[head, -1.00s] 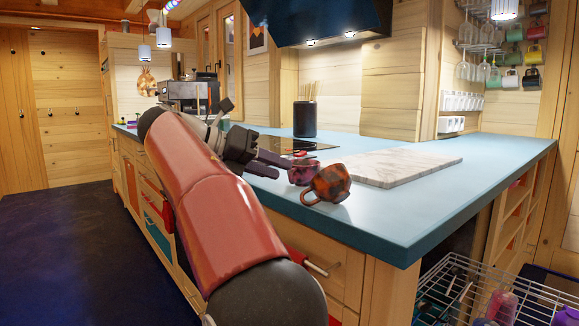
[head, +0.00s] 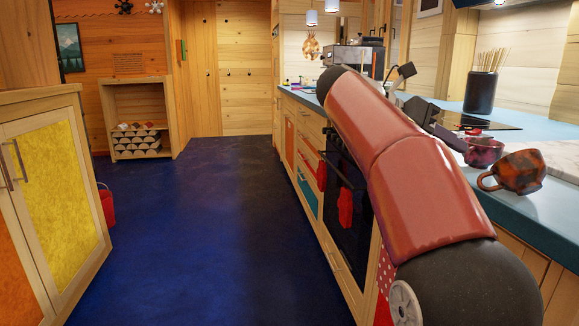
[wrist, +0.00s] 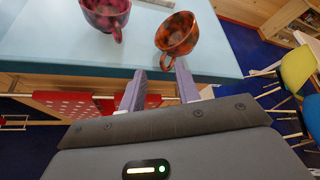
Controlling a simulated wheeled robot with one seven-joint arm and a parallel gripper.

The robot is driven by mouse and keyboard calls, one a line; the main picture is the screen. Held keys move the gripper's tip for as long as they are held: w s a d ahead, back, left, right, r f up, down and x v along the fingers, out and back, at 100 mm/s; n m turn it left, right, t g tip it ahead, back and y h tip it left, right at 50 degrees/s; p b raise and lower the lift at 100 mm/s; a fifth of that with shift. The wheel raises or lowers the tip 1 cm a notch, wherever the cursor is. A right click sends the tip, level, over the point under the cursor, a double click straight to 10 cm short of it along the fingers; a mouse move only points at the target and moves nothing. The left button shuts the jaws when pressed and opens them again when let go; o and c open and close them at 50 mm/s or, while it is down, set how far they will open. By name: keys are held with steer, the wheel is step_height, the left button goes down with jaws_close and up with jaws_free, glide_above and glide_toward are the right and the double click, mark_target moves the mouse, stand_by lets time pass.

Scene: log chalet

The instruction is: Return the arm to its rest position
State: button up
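My gripper (wrist: 160,82) is open and empty in the wrist view, its two purple-grey fingers apart at the counter's edge. In the head view my red arm reaches along the counter front, and the gripper (head: 450,138) is close to two mugs. The orange-brown mug (head: 515,172) stands on the blue counter near its edge; in the wrist view (wrist: 178,36) it is just beyond the fingertips, handle toward them. The dark pink mug (head: 483,152) stands beside it, and it shows at top left in the wrist view (wrist: 104,14).
The blue counter (head: 518,215) runs along the right, over drawers and an oven (head: 347,195) with red cloths. A yellow-doored cabinet (head: 60,185) stands at left. The dark blue floor (head: 200,230) between is clear. A black utensil holder (head: 481,92) stands farther back.

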steer(key=s+a+f+m+t+y, duration=0.2)
steer(key=s+a+f+m+y, duration=0.1)
steer(key=f, duration=0.4)
steer(key=s+a+f+m+t+y, duration=0.2)
steer(key=s+a+f+m+y, duration=0.1)
steer(key=s+f+m, duration=0.3)
steer(key=s+a+f+m+t+y, duration=0.2)
steer(key=s+a+f+m+y, duration=0.1)
steer(key=f, duration=0.5)
steer(key=shift+s+a+m, duration=0.65)
steer(key=shift+s+m, duration=0.3)
steer(key=shift+m, duration=0.25)
steer(key=s+a+f+m+y, duration=0.1)
steer(key=s+a+f+m, duration=0.1)
steer(key=f, duration=0.1)
steer(key=s+a+f+m+t+y, duration=0.1)
steer(key=f+m, duration=0.2)
steer(key=s+a+f+m+y, duration=0.1)
steer(key=s+a+f+m, duration=0.1)
steer(key=f+m, duration=0.1)
steer(key=shift+s+a+t+y, duration=0.3)
